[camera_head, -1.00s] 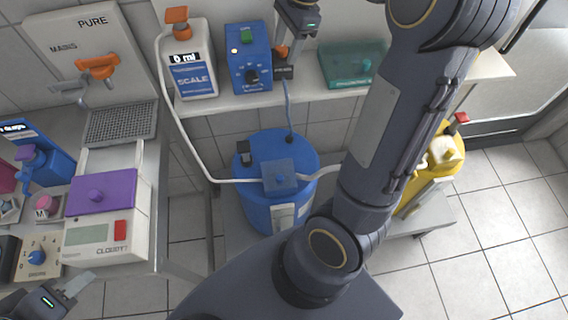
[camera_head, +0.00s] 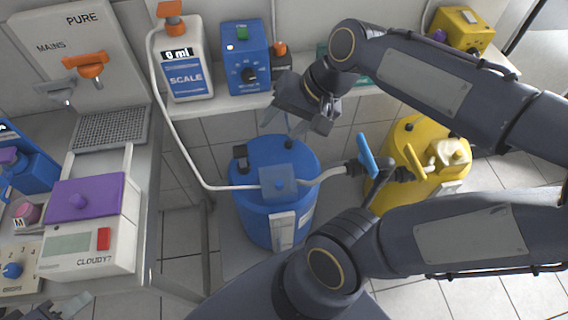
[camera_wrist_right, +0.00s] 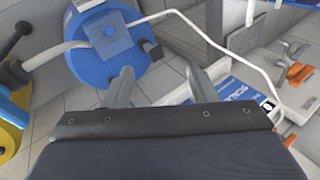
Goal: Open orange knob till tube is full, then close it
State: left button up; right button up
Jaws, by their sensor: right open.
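An orange tap (camera_head: 86,66) sits on the panel marked PURE and MAINS at the left. Another orange knob (camera_head: 171,20) tops the white SCALE container (camera_head: 181,70), whose display reads 0 ml. A small orange knob (camera_head: 279,48) is at the right side of the blue control box (camera_head: 245,60). A white tube (camera_head: 178,140) runs from the SCALE container down to the blue drum (camera_head: 262,213). My right gripper (camera_head: 281,122) is open and empty above the blue drum, also in the right wrist view (camera_wrist_right: 158,72). My left gripper (camera_head: 48,308) is partly cut off at the bottom left.
A yellow drum (camera_head: 400,190) stands right of the blue drum, with a blue handle (camera_head: 367,155) and a yellow handle (camera_head: 414,159) on the pipe between them. A yellow box (camera_head: 457,30) is on the shelf. The purple-lidded CLOUDY? device (camera_head: 92,230) stands left.

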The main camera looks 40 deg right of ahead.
jog(key=s+a+f+n+b, duration=0.1)
jog(key=s+a+f+n, duration=0.2)
jog(key=s+f+n, duration=0.1)
jog(key=shift+s+a+t+b, duration=0.3)
dwell(0.3)
notch_tip(320, 180, up, 12)
jog(key=n+g+h+p, duration=0.4)
jog(key=n+g+p, duration=0.1)
jog(key=n+p, duration=0.55)
send_over(279, 45)
jog(key=shift+s+a+r+n, duration=0.15)
jog(key=shift+s+a+n, duration=0.05)
jog(key=shift+s+n, duration=0.05)
jog(key=shift+w+d, duration=0.2)
jog(key=shift+d, duration=0.1)
jog(key=shift+d+f, duration=0.1)
jog(key=shift+f, duration=3.95)
